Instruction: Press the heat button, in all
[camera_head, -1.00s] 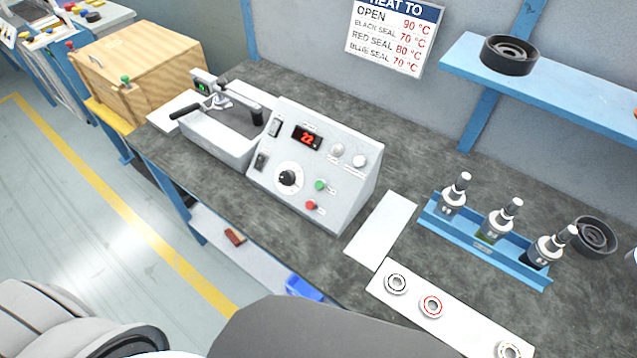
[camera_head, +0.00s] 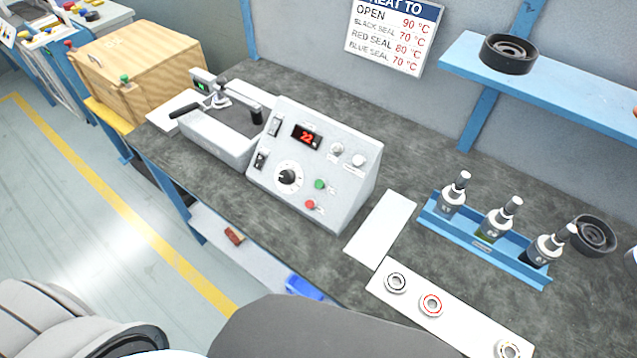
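The grey control box (camera_head: 345,200) stands on the dark bench, left of the middle. Its red display (camera_head: 306,135) seems to read 22. A green button (camera_head: 320,184) and a red button (camera_head: 310,204) sit low on its sloped face, right of a black dial (camera_head: 288,176). The labels beside the buttons are too small to read, so I cannot tell which one is for heat. Two black rocker switches and two pale round fittings are also on the face. Nothing touches the buttons. Neither of my grippers is in view; only parts of my body show along the bottom edge.
A heater unit with black handles (camera_head: 215,130) adjoins the box on the left. A blue rack (camera_head: 470,243) with bottles and a white strip (camera_head: 445,318) with bearings lie to the right. A blue shelf (camera_head: 560,88) overhangs at upper right. The space before the box is clear.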

